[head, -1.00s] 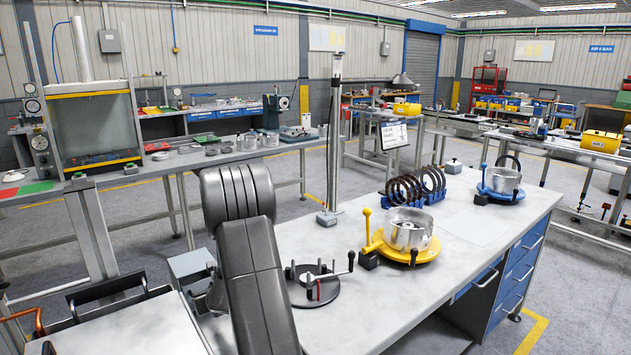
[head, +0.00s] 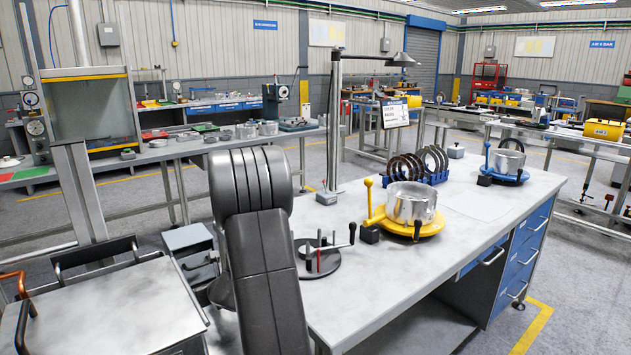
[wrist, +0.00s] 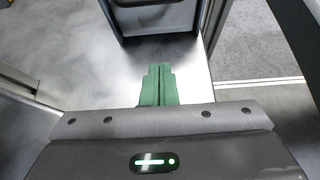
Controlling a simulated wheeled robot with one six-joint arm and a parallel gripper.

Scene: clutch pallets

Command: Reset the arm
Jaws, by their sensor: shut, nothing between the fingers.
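My gripper (wrist: 158,72) shows in the wrist view as two green fingers lying together, shut with nothing between them. It points down past a pale surface and a dark-edged box shape, which I cannot identify. In the head view my dark grey arm rises in front of the near bench's left end, and my gripper is hidden there. The arm covers part of the bench's left edge.
The near bench (head: 380,290) carries a black disc fixture (head: 318,259), a yellow-based fixture with a metal drum (head: 410,204), black rings in a blue rack (head: 430,165) and a blue-based fixture (head: 505,162). A metal-topped cart (head: 120,305) stands at left. Floor shows beyond.

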